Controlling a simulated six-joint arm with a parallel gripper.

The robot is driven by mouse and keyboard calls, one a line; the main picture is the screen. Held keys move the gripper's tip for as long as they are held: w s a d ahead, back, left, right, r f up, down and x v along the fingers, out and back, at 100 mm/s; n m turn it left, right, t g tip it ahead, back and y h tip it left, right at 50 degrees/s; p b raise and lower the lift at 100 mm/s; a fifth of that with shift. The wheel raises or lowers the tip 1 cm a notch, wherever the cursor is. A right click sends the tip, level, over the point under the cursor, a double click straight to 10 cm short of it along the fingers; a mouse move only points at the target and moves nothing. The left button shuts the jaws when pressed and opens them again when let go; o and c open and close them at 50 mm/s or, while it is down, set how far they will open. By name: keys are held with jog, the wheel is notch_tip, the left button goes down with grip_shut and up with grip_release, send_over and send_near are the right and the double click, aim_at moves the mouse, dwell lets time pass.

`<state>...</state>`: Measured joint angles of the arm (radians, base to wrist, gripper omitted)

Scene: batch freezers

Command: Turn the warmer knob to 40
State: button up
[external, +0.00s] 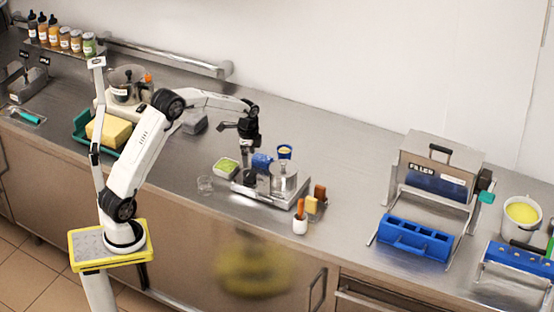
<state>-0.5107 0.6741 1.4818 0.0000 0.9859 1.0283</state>
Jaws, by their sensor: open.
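A low silver unit (262,199), which looks like the warmer, sits near the counter's front edge. A lidded metal pot (283,181) stands on its right part. The knob and its markings are too small to make out. My gripper (249,180) points down at the unit's left part, close beside a blue item (262,162). It is open, and I see nothing held in it. I cannot tell whether the fingers touch anything.
A blue mould (414,238) lies farther right. The counter between them is clear.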

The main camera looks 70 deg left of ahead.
aim_at(249, 173)
jog(key=shift+f, duration=3.7)
jog(key=c, duration=1.3)
